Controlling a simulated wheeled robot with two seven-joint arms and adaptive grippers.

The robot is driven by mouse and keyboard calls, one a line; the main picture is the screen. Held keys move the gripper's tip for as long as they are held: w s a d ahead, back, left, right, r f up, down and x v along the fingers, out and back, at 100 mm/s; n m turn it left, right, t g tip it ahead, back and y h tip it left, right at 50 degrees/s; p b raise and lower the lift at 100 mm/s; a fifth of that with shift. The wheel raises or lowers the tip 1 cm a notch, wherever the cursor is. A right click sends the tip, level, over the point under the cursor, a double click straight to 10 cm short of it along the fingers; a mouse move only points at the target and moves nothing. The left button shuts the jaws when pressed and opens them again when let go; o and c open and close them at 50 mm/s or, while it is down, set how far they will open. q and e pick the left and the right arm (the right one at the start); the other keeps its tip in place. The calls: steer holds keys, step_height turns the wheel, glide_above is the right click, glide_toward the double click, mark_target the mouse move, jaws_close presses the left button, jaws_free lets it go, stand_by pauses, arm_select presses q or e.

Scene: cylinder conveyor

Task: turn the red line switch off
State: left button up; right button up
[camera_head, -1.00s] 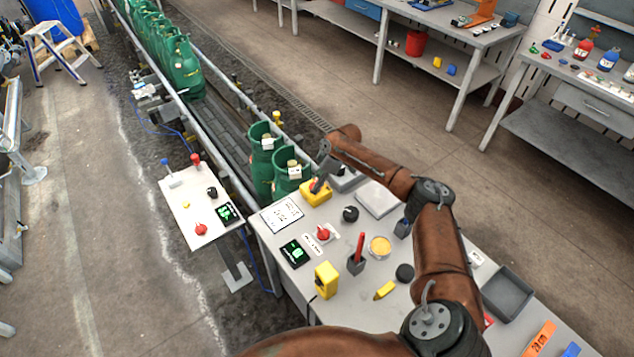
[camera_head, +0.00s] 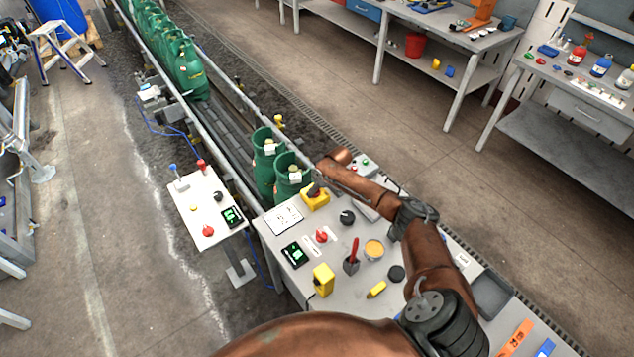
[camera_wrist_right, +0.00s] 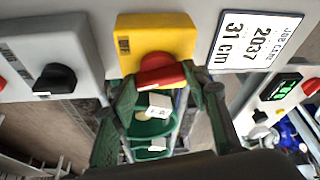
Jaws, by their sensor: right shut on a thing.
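The red line switch appears to be the red knob (camera_wrist_right: 160,72) on a yellow box (camera_wrist_right: 155,35) in the right wrist view. My right gripper (camera_wrist_right: 160,82) has its two green-grey fingers on either side of the knob, shut on it. My left gripper is in neither view.
A job card (camera_wrist_right: 255,40) and a black knob (camera_wrist_right: 55,80) flank the yellow box. Green cylinders (camera_head: 264,165) stand on the conveyor behind.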

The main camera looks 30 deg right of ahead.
steer(key=m+p, duration=0.1)
steer(key=m+h+p, duration=0.1)
steer(key=p, duration=0.1)
steer(key=m+p, duration=0.1)
steer(key=shift+a+r+m, duration=0.2)
steer(key=shift+a+m, duration=0.05)
steer(key=shift+m, duration=0.15)
steer(key=m+h+p, duration=0.1)
steer(key=m+p, duration=0.1)
steer(key=shift+m+h, duration=0.3)
steer(key=m+h+p, duration=0.1)
steer(key=m, duration=0.1)
steer(key=shift+a+f+m, duration=0.1)
steer(key=shift+f+m, duration=0.05)
steer(key=shift+m, duration=0.15)
steer(key=shift+w+m+g+h, duration=0.1)
steer(key=shift+m+g+h, duration=0.3)
steer(key=shift+m, duration=1.1)
steer(key=o, duration=1.1)
steer(key=shift+o, duration=0.3)
